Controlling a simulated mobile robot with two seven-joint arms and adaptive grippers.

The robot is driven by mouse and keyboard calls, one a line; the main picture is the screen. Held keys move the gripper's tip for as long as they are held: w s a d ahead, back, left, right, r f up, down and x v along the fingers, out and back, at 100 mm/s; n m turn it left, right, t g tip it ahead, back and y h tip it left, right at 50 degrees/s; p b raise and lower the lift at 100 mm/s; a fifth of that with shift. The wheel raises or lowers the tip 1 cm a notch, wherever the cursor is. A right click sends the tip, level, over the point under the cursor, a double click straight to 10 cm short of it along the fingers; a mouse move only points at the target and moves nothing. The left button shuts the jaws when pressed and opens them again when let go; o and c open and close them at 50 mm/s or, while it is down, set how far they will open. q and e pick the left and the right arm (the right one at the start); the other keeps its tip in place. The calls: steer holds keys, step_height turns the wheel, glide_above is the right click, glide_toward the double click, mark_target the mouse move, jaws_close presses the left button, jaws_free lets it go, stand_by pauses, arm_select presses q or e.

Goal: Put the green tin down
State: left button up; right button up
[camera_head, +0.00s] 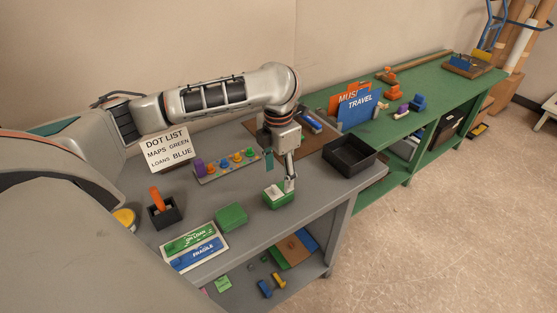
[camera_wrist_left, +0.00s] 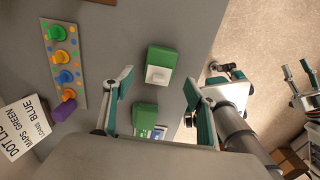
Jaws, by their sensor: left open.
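A green tin with a white raised piece on top (camera_head: 279,199) stands upright on the grey desk near its right end. It also shows in the left wrist view (camera_wrist_left: 161,62). My left gripper (camera_head: 289,187) points down right at the tin. In the left wrist view its two teal-lined fingers (camera_wrist_left: 158,84) are spread apart with the tin between and just beyond their tips. I cannot tell whether they touch it.
A plain green block (camera_head: 231,217) lies left of the tin, behind a green-and-blue label board (camera_head: 194,245). A black tray (camera_head: 350,155) stands right of the tin. A peg board (camera_head: 228,165), a sign (camera_head: 168,149) and a dark cup (camera_head: 165,213) stand farther left.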

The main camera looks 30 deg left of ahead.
mark_target(279, 190)
arm_select(q)
step_height(279, 190, up, 5)
steer(key=shift+r, duration=0.2)
stand_by(0.6)
